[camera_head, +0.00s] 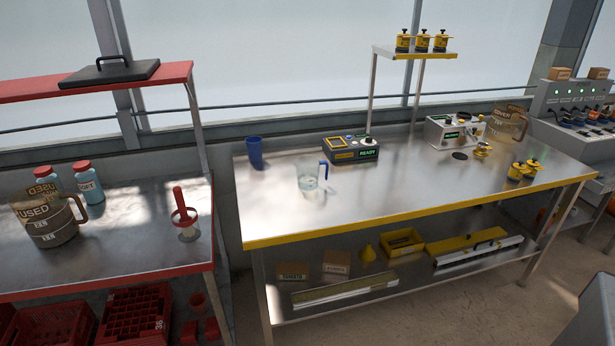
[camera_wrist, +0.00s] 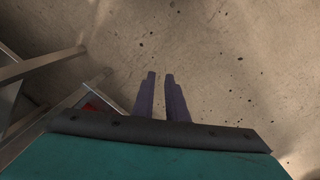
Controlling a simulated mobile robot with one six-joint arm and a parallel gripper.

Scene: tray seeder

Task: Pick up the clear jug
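The clear jug (camera_head: 308,178) stands upright on the yellow-edged steel bench (camera_head: 400,200), towards its left side. It is see-through with a blue handle on its right and looks partly filled with clear liquid. My gripper (camera_wrist: 160,75) shows only in the wrist view, its two dark fingers apart with nothing between them. It points at the speckled concrete floor (camera_wrist: 230,60), away from the jug. The jug is not in the wrist view.
A blue cup (camera_head: 255,152) stands behind-left of the jug, and a control box (camera_head: 351,150) behind-right. A brown jug (camera_head: 510,122) is at the far right. The red-edged bench (camera_head: 130,262) at left holds a "USED" jug (camera_head: 48,216). Bench space right of the clear jug is open.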

